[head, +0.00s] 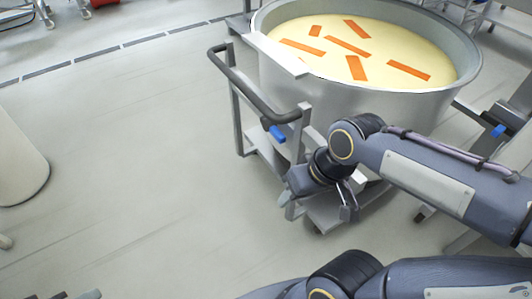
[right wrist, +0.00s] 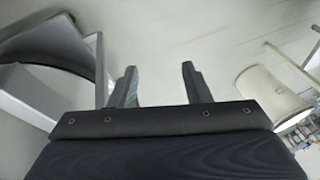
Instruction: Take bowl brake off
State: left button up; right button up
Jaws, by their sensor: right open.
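A large steel bowl (head: 385,108) full of pale dough with orange strips stands on a wheeled frame with a dark push handle (head: 236,85). A blue lever (head: 274,132) sits at the handle's near end. Another blue part (head: 498,130) shows at the right. Which of them is the brake I cannot tell. My right gripper (head: 318,204) is open and empty, below the blue lever and in front of the frame's near corner. Its two fingers stand apart in the right wrist view (right wrist: 158,82). A small dark piece at the head view's bottom left edge may be my left gripper (head: 80,295), mostly cut off.
The frame's low base (head: 325,215) lies close under my right gripper. A pale rounded column (head: 18,155) stands at the left. The floor (head: 130,160) between it and the bowl is clear. A dark slotted drain (head: 100,50) crosses the floor behind.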

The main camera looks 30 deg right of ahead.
jog(key=w+d+f+g+h+b, duration=0.2)
jog(key=w+d+f+g+h, duration=0.15)
jog(key=f, duration=0.35)
jog(key=n+t+h, duration=0.2)
jog(key=h, duration=1.5)
send_near(274, 136)
jog(key=d, duration=0.9)
jog(key=shift+w+d+b, duration=0.3)
jog(key=shift+b, duration=0.05)
pick_arm(q)
notch_tip(274, 136, down, 5)
pick_arm(e)
grip_shut()
